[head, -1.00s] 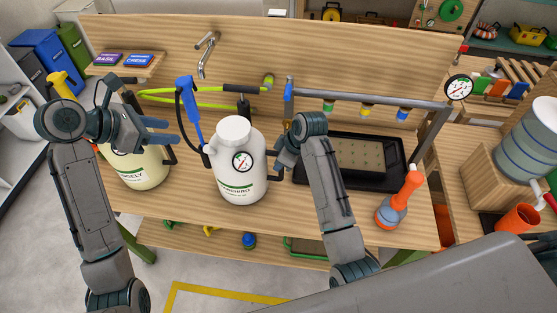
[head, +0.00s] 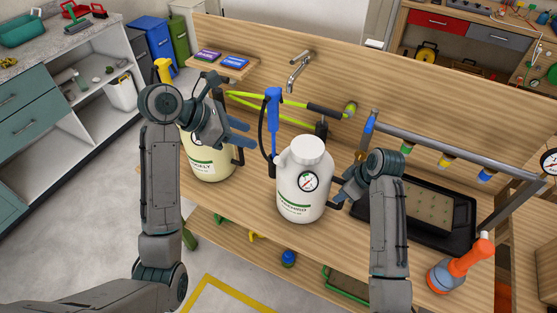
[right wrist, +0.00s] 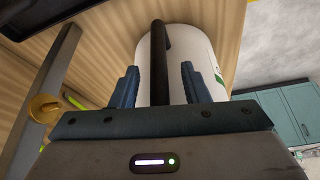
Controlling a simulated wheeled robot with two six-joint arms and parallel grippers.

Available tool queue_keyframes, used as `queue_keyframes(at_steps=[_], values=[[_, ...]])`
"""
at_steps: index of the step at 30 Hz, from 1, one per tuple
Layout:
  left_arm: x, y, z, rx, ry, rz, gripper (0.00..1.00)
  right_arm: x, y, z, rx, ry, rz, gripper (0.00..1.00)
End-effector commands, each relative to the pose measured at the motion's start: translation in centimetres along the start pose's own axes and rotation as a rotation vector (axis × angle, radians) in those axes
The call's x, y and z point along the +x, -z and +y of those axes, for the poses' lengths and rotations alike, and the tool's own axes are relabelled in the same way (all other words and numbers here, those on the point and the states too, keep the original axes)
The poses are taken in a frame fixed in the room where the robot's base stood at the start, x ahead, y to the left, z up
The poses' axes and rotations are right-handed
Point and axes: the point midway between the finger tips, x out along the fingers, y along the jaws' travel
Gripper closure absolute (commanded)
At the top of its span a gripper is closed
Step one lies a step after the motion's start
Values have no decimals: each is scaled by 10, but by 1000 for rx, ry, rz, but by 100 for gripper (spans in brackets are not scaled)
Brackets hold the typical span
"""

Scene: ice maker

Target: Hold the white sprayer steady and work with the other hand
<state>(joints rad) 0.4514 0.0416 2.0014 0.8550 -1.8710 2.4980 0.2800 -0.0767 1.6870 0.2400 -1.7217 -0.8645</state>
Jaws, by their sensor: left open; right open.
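The white sprayer (head: 303,196) stands upright on the wooden bench, with a round gauge on its front and a dark handle on its right side. In the right wrist view the white tank (right wrist: 190,55) stands behind its dark vertical handle (right wrist: 158,60). My right gripper (right wrist: 158,85) is open, with one finger on each side of this handle. In the head view my right gripper (head: 345,190) is just right of the sprayer. My left gripper (head: 240,134) is open and empty, over the cream sprayer (head: 208,165) and left of the white one.
A blue spray wand (head: 273,120) stands behind the white sprayer. A black tray (head: 465,215) and an orange-topped bottle (head: 455,268) are at the right. A tap (head: 300,68) is on the back panel.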

Motion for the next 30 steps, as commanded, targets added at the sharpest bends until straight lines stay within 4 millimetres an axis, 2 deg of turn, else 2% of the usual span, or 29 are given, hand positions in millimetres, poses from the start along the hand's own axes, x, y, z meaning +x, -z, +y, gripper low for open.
queue_keyframes(at_steps=[5, 12, 18, 24, 30], values=[[0, 0, 0, 0, 0, 0, 56, -24, 0, 2, -1, -5, 0, 58], [0, 0, 0, 0, 0, 0, 56, -76, 0, 2, -2, -6, 2, 58], [0, 0, 0, 0, 0, 0, 56, -106, 0, 1, -1, -4, 2, 58], [0, 0, 0, 0, 0, 0, 56, -118, 0, 1, 0, -3, 2, 58], [2, 5, -1, 16, -4, 6, 56, -116, -4, -1, 9, -4, 0, 58]])
